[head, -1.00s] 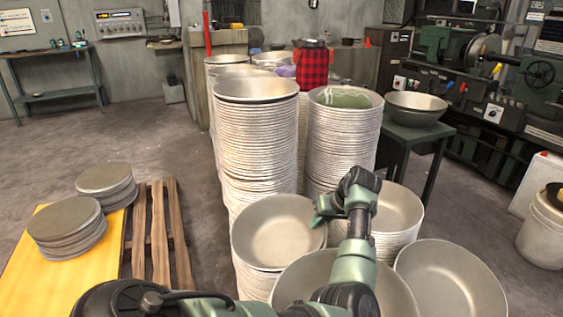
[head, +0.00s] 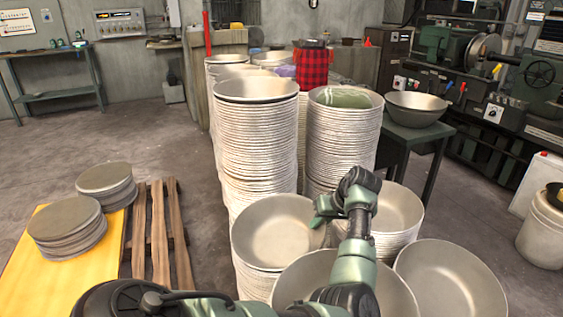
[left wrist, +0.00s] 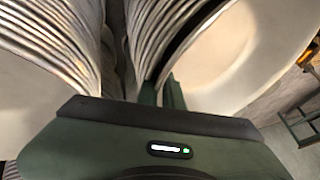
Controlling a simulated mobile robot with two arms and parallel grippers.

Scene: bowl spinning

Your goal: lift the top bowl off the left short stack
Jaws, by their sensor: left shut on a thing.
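The top bowl (head: 272,232) of the left short stack is a wide, pale metal bowl with its inside facing up. The sides of the stack (head: 254,284) show below it. My left gripper (head: 321,211) is at the right rim of this bowl and is shut on it. The bowl still sits at the stack top, with no clear gap below. In the left wrist view the fingers (left wrist: 163,92) are close together at a bowl edge, with the rims of stacked bowls (left wrist: 50,40) to the left. My right gripper is not in view.
A right short stack (head: 400,212) stands behind my left forearm. Large bowls lie in front (head: 292,284) and at front right (head: 452,285). Tall bowl stacks rise behind, at left (head: 257,140) and right (head: 343,140). A wooden pallet (head: 160,240) lies at left.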

